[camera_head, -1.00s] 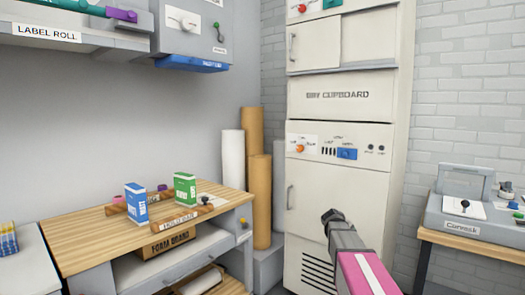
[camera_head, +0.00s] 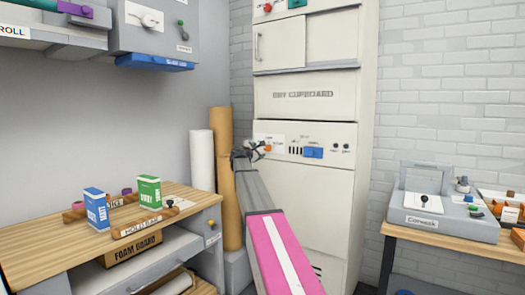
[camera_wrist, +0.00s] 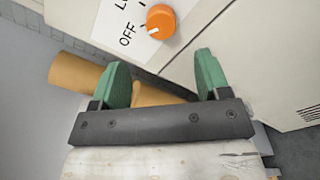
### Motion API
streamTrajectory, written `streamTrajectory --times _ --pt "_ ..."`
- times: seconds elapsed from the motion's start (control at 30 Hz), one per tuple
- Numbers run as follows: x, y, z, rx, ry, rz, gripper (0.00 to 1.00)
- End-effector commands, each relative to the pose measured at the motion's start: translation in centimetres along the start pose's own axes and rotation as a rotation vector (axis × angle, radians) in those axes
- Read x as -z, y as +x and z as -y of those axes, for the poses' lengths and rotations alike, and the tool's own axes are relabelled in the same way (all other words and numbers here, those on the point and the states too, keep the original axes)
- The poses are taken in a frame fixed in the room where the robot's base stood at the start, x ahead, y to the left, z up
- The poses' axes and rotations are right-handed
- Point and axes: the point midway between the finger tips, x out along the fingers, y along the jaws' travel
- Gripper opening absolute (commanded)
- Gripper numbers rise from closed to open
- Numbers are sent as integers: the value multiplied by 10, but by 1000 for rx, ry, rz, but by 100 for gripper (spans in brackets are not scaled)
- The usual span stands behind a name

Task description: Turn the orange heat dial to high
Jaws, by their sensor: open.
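The orange heat dial (camera_wrist: 161,21) sits on a white label plate on the cupboard's control panel. In the wrist view its white mark points toward the word OFF; another word is cut off at the top edge. The dial also shows small in the head view (camera_head: 268,148), partly behind my gripper (camera_head: 250,150). In the wrist view my gripper (camera_wrist: 163,72) has its two green fingers wide apart with nothing between them. The dial lies beyond the fingertips, roughly centred between them and not touched.
The dry cupboard (camera_head: 303,95) has a blue switch (camera_head: 313,153) and small knobs right of the dial. Tan rolls (camera_head: 222,165) stand left of it. A wooden bench (camera_head: 60,238) with boxes is at left, a grey machine (camera_head: 447,213) at right.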

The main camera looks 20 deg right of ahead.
Motion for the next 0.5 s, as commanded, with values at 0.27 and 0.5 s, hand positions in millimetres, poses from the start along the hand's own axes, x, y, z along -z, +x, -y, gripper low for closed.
streamTrajectory --times 0.27,0.5 --pt "2 50 -1 2 1 0 69" --pt "1 84 0 2 2 -1 69"
